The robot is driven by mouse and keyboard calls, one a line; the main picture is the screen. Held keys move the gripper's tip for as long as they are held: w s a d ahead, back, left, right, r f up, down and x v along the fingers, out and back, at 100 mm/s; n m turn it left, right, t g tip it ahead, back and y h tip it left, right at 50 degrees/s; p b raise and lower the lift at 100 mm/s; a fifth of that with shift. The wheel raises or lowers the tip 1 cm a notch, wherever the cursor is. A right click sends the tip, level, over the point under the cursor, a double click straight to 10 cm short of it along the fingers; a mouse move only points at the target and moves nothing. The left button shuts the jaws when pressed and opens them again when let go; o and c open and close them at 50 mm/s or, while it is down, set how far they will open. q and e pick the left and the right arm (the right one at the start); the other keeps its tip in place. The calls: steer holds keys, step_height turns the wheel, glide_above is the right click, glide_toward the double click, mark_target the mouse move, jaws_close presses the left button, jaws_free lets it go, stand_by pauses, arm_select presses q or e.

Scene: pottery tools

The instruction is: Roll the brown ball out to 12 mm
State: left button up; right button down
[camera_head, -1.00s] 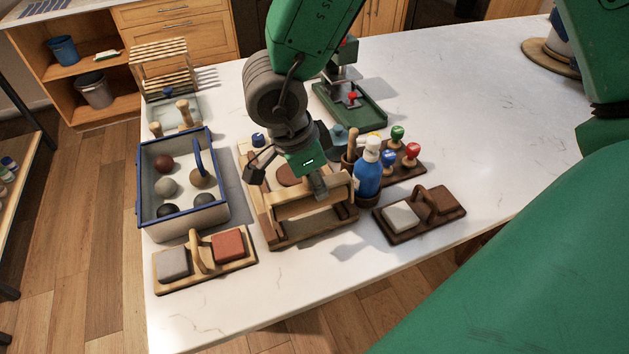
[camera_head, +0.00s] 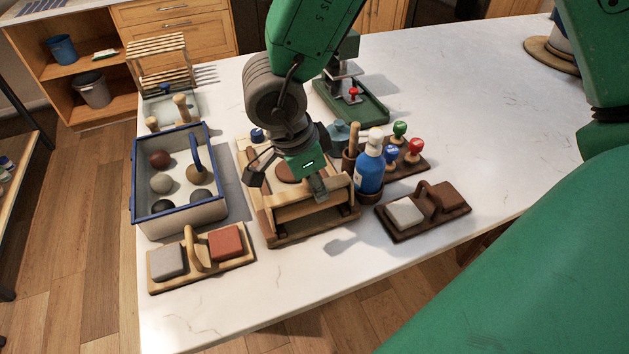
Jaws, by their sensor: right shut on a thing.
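A flat round brown clay piece (camera_head: 287,172) lies on the wooden rolling board (camera_head: 262,220), partly hidden by my right gripper. A wooden roller carriage (camera_head: 312,216) spans the near part of the board, in front of the clay. My right gripper (camera_head: 318,187) comes down from above and is shut on the upper bar of the carriage. The exact grip is partly hidden by the gripper itself. The clay's thickness cannot be read. My left gripper is out of view.
A blue-rimmed tray (camera_head: 134,190) with several clay balls stands left of the board. A block holder (camera_head: 202,262) is in front of it. A blue bottle (camera_head: 369,170), stamps (camera_head: 415,148) and a dark block holder (camera_head: 422,212) stand right.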

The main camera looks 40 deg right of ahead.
steer(key=shift+f, duration=0.1)
steer(key=c, duration=1.2)
jaws_free()
steer(key=v, duration=1.2)
steer(key=shift+w, duration=0.1)
steer(key=shift+f, duration=0.1)
